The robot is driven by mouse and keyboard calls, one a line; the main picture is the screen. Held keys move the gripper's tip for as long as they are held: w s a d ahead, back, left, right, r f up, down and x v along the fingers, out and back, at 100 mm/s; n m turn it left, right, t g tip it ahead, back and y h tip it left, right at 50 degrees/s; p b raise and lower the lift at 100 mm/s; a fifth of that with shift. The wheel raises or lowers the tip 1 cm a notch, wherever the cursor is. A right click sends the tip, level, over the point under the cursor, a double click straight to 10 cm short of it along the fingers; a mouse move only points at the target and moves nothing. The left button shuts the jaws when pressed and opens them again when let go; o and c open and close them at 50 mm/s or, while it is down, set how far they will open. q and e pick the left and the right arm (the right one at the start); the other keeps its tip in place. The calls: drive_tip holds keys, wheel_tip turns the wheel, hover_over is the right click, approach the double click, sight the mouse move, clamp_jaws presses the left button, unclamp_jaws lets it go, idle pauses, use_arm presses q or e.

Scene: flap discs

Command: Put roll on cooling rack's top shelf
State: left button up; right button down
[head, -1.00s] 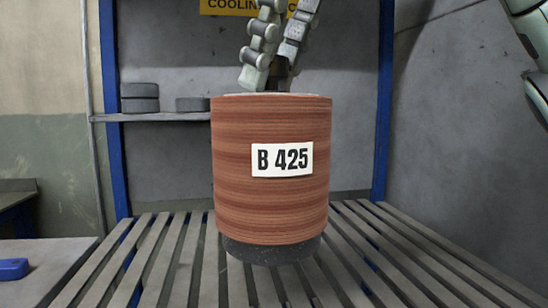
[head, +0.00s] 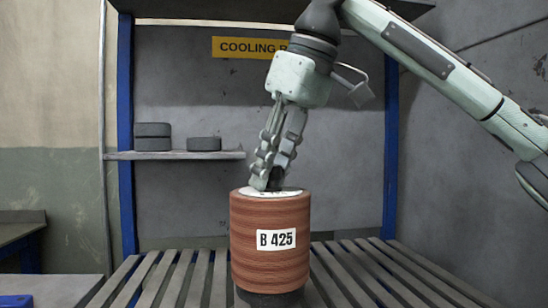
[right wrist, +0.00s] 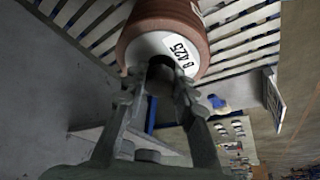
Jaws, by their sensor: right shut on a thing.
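The roll (head: 270,265) is a reddish-brown upright cylinder with a white label reading B 425 and a pale top face. A narrower dark part (head: 270,300) shows under it, cut off by the picture's lower edge. My right gripper (head: 273,184) reaches down from above and is shut on the roll at its top. In the right wrist view the fingers (right wrist: 160,72) meet the roll's (right wrist: 152,22) white end face at the dark centre hole. The cooling rack has a slatted shelf (head: 375,270) around and behind the roll; I cannot tell whether they touch. My left gripper is out of view.
Blue posts (head: 391,150) stand at both sides of the rack. A small side shelf (head: 180,155) at left bears dark discs (head: 152,137). A yellow sign (head: 235,47) is partly behind my arm. A dark upper board (head: 200,10) spans above. The slats right of the roll are clear.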

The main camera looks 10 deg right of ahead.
sight(272, 191)
wheel_tip(272, 191, down, 3)
drive_tip(key=shift+f, duration=0.15)
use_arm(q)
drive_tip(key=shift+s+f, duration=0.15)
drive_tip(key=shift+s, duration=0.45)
use_arm(e)
drive_tip(key=shift+f, duration=0.15)
drive_tip(key=c, duration=1.2)
unclamp_jaws()
drive_tip(key=shift+f, duration=0.2)
drive_tip(key=shift+r, duration=0.1)
drive_tip(key=shift+s+d+r, duration=0.1)
drive_tip(key=shift+r, duration=0.2)
drive_tip(key=v, duration=1)
drive_tip(key=shift+s+r, duration=0.15)
drive_tip(key=shift+r, duration=0.1)
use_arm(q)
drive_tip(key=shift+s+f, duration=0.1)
use_arm(e)
drive_tip(key=shift+s+d+r, duration=0.1)
drive_tip(key=shift+d+r, duration=0.05)
drive_tip(key=shift+r, duration=0.25)
